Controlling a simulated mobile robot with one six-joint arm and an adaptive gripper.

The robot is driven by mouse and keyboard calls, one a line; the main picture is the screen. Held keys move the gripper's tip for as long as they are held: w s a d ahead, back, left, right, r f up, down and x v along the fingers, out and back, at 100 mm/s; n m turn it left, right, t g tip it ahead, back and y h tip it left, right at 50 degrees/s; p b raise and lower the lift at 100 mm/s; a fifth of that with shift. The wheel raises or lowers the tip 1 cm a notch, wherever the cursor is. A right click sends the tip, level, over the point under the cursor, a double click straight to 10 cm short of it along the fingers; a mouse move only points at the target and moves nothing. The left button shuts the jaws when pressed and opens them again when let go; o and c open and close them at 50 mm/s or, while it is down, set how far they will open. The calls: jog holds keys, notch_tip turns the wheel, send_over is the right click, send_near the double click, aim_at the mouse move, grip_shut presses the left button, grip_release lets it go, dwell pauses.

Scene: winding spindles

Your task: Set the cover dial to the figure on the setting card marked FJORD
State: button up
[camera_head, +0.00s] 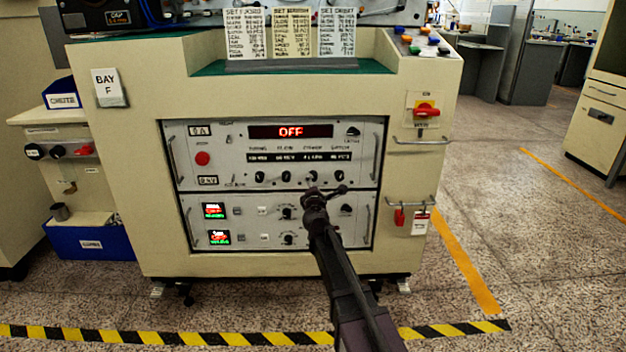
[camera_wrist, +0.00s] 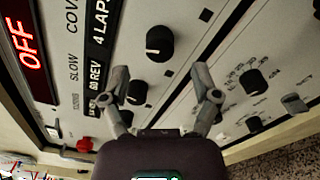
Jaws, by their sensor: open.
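The setting card titled FJORD (camera_head: 246,35) stands leftmost of three on the cabinet top in the head view; its lines are too small to read. The cover dial is a black knob (camera_head: 312,176) under the COVER label on the upper panel. In the wrist view this dial (camera_wrist: 160,43) has a white mark, and the cover readout (camera_wrist: 100,22) shows 4 LAPS. My gripper (camera_head: 325,192) is open and empty just below the dial row. In the wrist view my gripper's fingertips (camera_wrist: 160,75) stand apart, with the dial between and beyond them, apparently untouched.
A red OFF display (camera_head: 290,132) is above the dials. Other knobs (camera_head: 285,176) flank the cover dial closely. The lower panel (camera_head: 275,223) carries more knobs and two small screens. A red button (camera_head: 202,158) is at left; a handle (camera_head: 421,141) juts out at right.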

aim_at(313, 178)
jog(key=shift+w+d, duration=0.1)
jog(key=shift+w, duration=2.15)
grip_shut()
